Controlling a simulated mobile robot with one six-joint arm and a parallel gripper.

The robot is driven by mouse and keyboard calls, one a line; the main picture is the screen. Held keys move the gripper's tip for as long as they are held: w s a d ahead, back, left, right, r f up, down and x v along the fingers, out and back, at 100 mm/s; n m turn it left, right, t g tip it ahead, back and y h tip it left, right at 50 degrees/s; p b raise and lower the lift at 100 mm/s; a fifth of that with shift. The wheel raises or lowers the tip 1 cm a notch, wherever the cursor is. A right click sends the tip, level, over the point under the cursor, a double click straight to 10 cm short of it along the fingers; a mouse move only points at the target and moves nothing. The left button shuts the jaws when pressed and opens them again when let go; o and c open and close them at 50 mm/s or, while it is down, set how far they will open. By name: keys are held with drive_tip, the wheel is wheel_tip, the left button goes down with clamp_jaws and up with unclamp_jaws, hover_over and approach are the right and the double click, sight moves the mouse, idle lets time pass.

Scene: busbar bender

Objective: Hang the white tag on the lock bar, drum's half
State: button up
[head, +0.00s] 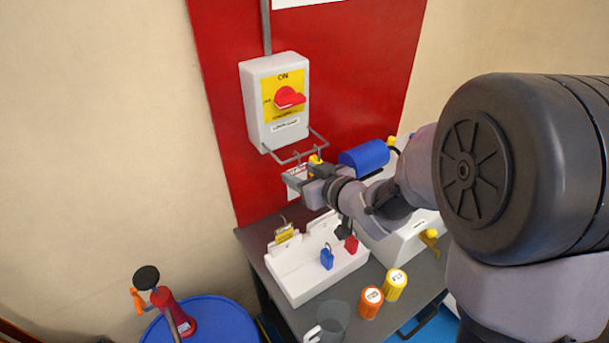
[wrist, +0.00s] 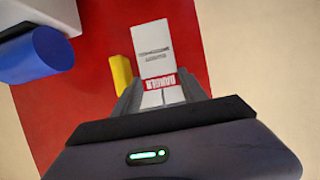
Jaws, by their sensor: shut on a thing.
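The white tag (head: 292,181) with a red band is between the fingertips of my gripper (head: 303,183), which is shut on it. In the wrist view the tag (wrist: 152,45) stands out beyond the fingers (wrist: 158,97), its red DANGER band close to them. The grey lock bar (head: 277,159) sticks out below the white switch box (head: 264,128). My gripper is just under the bar. Thin hooks show at the bar above the gripper; I cannot tell whether the tag's hook is around it. A yellow thing (head: 315,165) is beside the tag, also in the wrist view (wrist: 121,72).
The switch's red handle (head: 289,98) is at ON. A blue drum (head: 218,315) stands lower left. A blue cylinder (head: 364,157) is right of my gripper.

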drive_tip(key=o, duration=1.4)
